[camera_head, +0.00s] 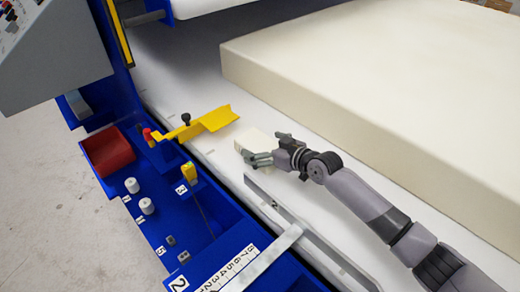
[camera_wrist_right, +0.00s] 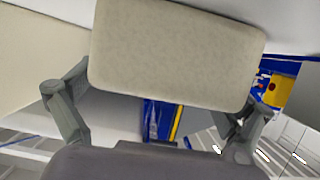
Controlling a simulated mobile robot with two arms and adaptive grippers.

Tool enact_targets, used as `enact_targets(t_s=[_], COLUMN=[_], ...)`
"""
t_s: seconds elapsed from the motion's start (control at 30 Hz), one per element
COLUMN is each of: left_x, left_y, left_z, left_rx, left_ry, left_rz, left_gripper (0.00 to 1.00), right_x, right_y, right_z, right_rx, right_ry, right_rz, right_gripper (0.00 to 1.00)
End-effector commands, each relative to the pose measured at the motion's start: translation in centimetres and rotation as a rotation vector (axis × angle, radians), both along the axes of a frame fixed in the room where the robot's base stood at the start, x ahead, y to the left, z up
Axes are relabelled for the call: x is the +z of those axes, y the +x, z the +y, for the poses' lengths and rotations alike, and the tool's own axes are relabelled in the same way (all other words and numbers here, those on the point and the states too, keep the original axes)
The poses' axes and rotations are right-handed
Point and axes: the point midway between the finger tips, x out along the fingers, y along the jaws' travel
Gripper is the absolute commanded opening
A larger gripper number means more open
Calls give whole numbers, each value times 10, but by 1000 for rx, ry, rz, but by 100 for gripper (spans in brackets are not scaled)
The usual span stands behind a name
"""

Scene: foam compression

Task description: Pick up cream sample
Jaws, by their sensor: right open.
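The cream sample (camera_head: 251,139) is a small pale block on the white surface, left of the big cream foam block in the head view. It fills the upper middle of the right wrist view (camera_wrist_right: 175,52). My right gripper (camera_head: 268,148) is open at the sample's right side, with its fingers reaching toward the block. In the right wrist view my right gripper (camera_wrist_right: 158,108) has one finger near each lower side of the sample. I cannot tell whether either finger touches it. Part of the sample is hidden by the fingers in the head view. My left gripper is not in view.
A large cream foam block (camera_head: 370,75) lies behind my right arm. A yellow bracket (camera_head: 207,123) sits left of the sample. A blue panel with a red tray (camera_head: 108,150), white knobs and a metal strip (camera_head: 270,259) lies to the left and front.

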Motion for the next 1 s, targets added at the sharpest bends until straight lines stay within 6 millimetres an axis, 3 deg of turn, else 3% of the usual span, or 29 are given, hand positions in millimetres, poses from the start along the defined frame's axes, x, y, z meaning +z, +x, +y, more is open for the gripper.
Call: enact_targets(t_s=[0.17,0.73,1.0], left_x=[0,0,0], left_y=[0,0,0], left_z=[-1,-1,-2], left_rx=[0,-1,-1], left_ry=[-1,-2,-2], left_rz=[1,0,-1], left_gripper=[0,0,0], right_x=[0,-1,-2], right_y=[0,0,-1], right_z=[0,-1,-1], right_rx=[0,-1,-1], right_ry=[0,-2,-4], right_rz=[0,1,2], right_gripper=[98,60,60])
